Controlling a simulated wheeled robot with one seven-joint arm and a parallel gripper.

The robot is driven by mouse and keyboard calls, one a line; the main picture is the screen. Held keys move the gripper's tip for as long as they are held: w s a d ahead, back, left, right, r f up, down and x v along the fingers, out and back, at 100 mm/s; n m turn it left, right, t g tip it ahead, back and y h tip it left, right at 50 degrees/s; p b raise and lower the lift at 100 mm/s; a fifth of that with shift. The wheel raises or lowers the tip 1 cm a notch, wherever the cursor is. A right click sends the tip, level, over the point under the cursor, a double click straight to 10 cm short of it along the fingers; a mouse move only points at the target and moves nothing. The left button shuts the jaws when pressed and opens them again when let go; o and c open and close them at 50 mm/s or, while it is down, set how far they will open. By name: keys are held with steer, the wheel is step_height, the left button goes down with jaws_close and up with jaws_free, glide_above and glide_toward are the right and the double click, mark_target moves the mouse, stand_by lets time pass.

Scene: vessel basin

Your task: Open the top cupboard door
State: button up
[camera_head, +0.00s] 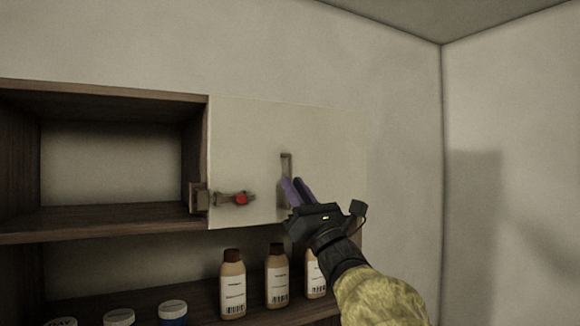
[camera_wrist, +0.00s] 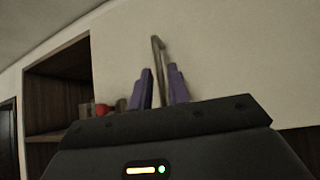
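The top cupboard door (camera_head: 245,130) is a pale flat panel beside an open dark-wood compartment. It looks flush with the cupboard front. A thin upright metal handle (camera_head: 286,166) is on the door; it also shows in the wrist view (camera_wrist: 158,70). A latch with a red part (camera_head: 240,199) lies across the door's lower left edge, by a bracket on the wood frame. My gripper (camera_head: 297,192), with purple fingers, is at the handle's lower end. In the wrist view my gripper (camera_wrist: 161,88) is open, with the handle between its fingers; contact cannot be told.
The open compartment (camera_head: 110,165) on the left is empty. Below, brown-capped bottles (camera_head: 233,284) and white-lidded jars (camera_head: 173,312) stand on a lower shelf (camera_head: 205,300), close beneath the door. A bare wall (camera_head: 515,130) is at the right.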

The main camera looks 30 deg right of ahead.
steer(key=shift+p+x, duration=0.7)
steer(key=shift+x, duration=0.75)
steer(key=shift+c, duration=0.2)
jaws_close()
steer(key=shift+s+f+y+b, duration=0.1)
steer(key=shift+f+y+b, duration=0.05)
steer(key=shift+y+b, duration=0.45)
